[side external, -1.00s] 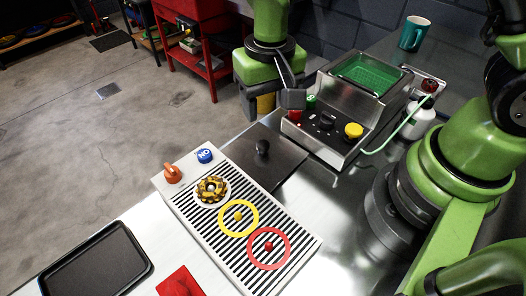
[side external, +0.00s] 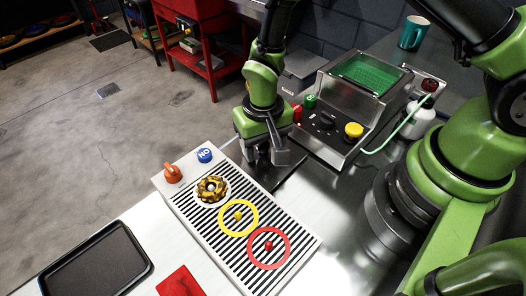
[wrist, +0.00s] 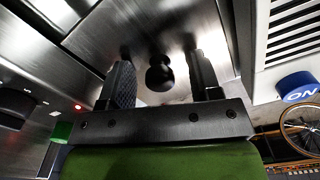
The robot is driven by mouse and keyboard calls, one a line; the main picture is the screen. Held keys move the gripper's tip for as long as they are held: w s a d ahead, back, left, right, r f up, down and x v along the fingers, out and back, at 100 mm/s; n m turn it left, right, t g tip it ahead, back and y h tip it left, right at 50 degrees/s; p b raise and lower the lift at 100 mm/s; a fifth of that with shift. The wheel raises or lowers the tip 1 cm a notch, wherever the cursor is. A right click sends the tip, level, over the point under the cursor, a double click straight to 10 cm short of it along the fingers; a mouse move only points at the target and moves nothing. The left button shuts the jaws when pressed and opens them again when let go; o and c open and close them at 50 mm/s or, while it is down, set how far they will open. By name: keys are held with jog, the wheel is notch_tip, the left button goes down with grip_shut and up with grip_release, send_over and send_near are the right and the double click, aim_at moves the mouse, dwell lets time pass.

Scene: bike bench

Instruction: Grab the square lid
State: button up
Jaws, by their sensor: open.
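The square lid (side external: 291,177) is a flat dark metal plate on the bench, partly hidden by my gripper in the side view. Its round black knob (wrist: 160,75) shows in the wrist view, between the two fingers. My gripper (side external: 268,157) points down over the lid in the side view, which hides the knob. In the wrist view my gripper (wrist: 160,58) is open, with a finger on each side of the knob and a gap to each. I cannot tell the exact height of the fingertips above the plate.
The striped grill panel (side external: 205,222) with a blue ON button (side external: 204,155) and an orange knob (side external: 172,173) lies to the left of the lid. A steel control box (side external: 327,139) with a green-screened basin stands behind right. Bare bench lies to the lid's right.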

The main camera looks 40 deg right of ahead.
grip_shut()
